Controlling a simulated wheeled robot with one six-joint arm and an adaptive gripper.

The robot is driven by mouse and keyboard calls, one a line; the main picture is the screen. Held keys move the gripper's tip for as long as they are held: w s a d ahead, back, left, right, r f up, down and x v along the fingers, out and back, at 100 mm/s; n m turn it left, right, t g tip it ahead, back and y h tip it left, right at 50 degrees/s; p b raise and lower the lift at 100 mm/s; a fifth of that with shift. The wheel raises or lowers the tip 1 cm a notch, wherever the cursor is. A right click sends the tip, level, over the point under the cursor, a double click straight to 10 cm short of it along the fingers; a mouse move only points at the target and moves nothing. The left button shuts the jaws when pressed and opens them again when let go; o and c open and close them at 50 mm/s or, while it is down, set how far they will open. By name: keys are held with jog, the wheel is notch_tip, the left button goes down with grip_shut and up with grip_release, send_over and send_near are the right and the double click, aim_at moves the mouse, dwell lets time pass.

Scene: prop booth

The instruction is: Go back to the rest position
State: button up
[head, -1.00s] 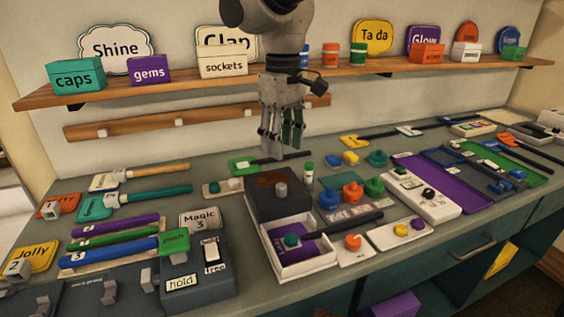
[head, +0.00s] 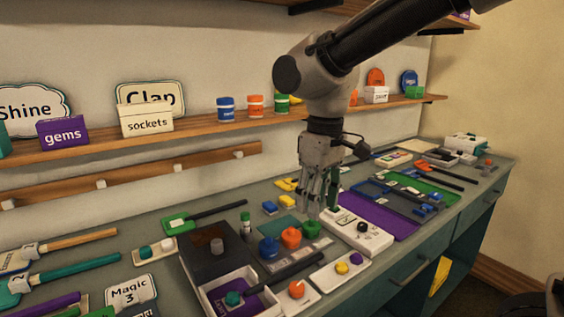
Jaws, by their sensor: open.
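My gripper (head: 318,205) hangs from my arm with its fingers pointing down over the counter (head: 150,275). It is open, and nothing shows between its fingers. In the picture it is just above the green knob (head: 311,229) and beside the white switch panel (head: 352,230). I cannot tell its exact height above them. The gripper hides part of the counter and the shelf behind it.
A dark box with a white drawer (head: 222,246) stands at the front left. Orange (head: 291,237) and blue (head: 269,247) knobs sit close to the gripper. A wall shelf (head: 190,137) holds labelled boxes and small tubs. A purple tray (head: 385,222) lies to the right.

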jog(key=s+d+m+t, duration=0.1)
jog(key=s+d+m, duration=0.2)
jog(key=d, duration=0.7)
jog(key=s+d+r+m+t, duration=0.1)
jog(key=s+d+m, duration=0.2)
jog(key=d, duration=0.7)
jog(key=s+d+r+m+t, duration=0.1)
jog(key=s+d, duration=0.4)
jog(key=d, duration=0.5)
jog(key=shift+d+m+t, duration=0.15)
jog(key=shift+m+t, duration=0.45)
jog(key=shift+m, duration=0.6)
jog(key=shift+w, duration=0.1)
jog(key=shift+c, duration=0.2)
